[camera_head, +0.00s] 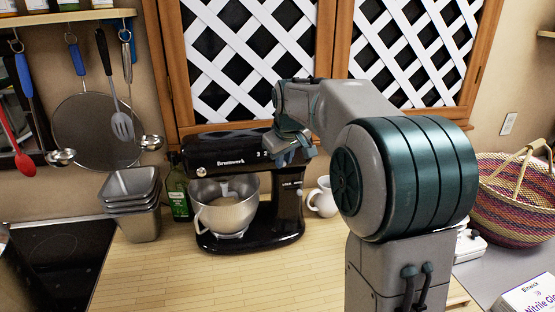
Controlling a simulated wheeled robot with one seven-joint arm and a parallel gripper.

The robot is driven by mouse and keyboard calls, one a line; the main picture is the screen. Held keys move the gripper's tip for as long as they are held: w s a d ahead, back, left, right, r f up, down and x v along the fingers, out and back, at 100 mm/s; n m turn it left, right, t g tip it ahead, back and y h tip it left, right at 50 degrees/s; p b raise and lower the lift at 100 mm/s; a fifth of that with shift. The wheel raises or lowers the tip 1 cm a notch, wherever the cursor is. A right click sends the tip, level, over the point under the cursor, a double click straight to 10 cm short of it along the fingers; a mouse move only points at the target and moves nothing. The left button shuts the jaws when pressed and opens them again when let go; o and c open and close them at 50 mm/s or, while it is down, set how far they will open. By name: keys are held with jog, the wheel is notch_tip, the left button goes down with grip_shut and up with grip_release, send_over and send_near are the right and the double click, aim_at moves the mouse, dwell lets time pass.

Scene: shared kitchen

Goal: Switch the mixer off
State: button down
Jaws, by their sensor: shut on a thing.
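The black stand mixer (222,151) stands on the wooden counter in the head view, its head lowered over a steel bowl (224,205). Markings show on the front of its head and on its column. My gripper (288,154) is at the right end of the mixer's head, above the column. It is shut on a part of the mixer there; my fingers hide that part. I cannot tell the switch's position or whether the mixer is running.
Stacked metal tins (131,203) and a green bottle (179,190) stand left of the mixer. A white mug (321,198) is close on its right. A woven basket (515,205) is far right. The counter in front of the mixer is clear.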

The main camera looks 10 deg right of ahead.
jog(key=shift+d, duration=0.15)
jog(key=c, duration=1.4)
grip_release()
jog(key=shift+d, duration=0.2)
jog(key=shift+o, duration=0.2)
jog(key=shift+a+r, duration=0.15)
jog(key=shift+a, duration=0.05)
jog(key=b+v, duration=0.1)
jog(key=v, duration=1.2)
jog(key=shift+s+r+b, duration=0.15)
jog(key=shift+r+b, duration=0.15)
jog(key=s+a+f+m+g, duration=0.1)
jog(key=s+f+m, duration=0.3)
jog(key=s+f, duration=1.8)
jog(key=s+a, duration=0.1)
jog(key=s, duration=0.3)
